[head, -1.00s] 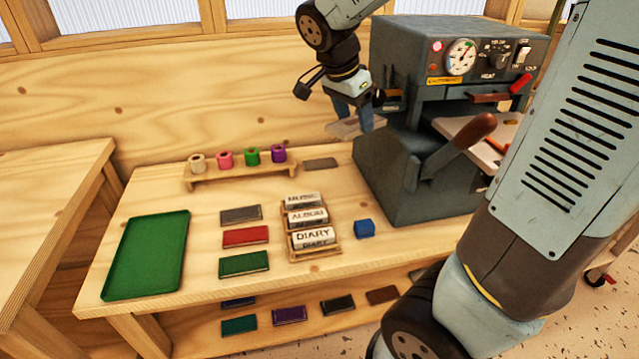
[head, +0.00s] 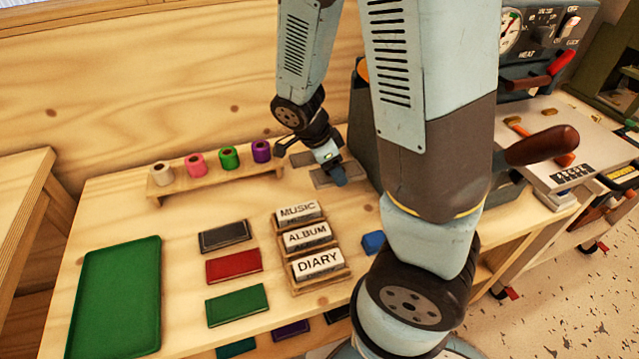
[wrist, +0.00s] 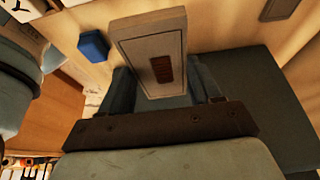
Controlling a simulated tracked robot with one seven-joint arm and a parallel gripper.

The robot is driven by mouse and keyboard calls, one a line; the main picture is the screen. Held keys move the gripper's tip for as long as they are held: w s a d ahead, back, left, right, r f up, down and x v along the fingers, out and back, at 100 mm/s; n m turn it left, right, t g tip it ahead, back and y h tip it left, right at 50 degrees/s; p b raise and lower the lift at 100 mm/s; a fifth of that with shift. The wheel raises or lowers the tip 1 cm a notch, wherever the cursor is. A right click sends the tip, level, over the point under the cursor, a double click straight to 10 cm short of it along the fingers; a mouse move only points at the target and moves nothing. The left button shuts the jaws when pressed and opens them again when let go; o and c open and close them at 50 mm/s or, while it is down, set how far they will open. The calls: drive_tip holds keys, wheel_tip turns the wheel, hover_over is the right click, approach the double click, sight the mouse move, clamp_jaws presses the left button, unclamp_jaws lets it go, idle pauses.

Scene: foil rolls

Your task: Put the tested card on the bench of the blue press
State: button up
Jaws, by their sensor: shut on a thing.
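My gripper (head: 338,173) is shut on a grey card (head: 320,181). In the wrist view the held card (wrist: 125,40) is pale grey with a brown stamped mark and sticks out between the fingers (wrist: 166,88). The card is low over the back right of the wooden bench (head: 185,225); I cannot tell whether it touches the wood. The blue-grey press (head: 362,120) stands right beside it, mostly hidden behind my arm. Its dial panel (head: 535,35) shows at the upper right.
Another grey card (head: 303,157) lies just behind the held card. A rack of foil rolls (head: 215,182), a rack of word blocks (head: 325,280), a blue cube (head: 373,242), several coloured cards (head: 234,266) and a green tray (head: 115,300) stand on the bench. Bare wood lies between them.

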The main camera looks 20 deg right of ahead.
drive_tip(key=w+f, duration=0.3)
drive_tip(key=w, duration=0.1)
drive_tip(key=w+f, duration=0.2)
drive_tip(key=w, duration=0.2)
drive_tip(key=w+f, duration=0.3)
drive_tip(key=w, duration=0.1)
drive_tip(key=shift+w+d+f, duration=0.15)
drive_tip(key=shift+w+f, duration=0.75)
drive_tip(key=shift+f, duration=0.1)
drive_tip(key=shift+w+f, duration=0.1)
drive_tip(key=shift+f, duration=1.45)
drive_tip(key=o, duration=1.1)
drive_tip(key=shift+f, duration=0.1)
drive_tip(key=v, duration=1.2)
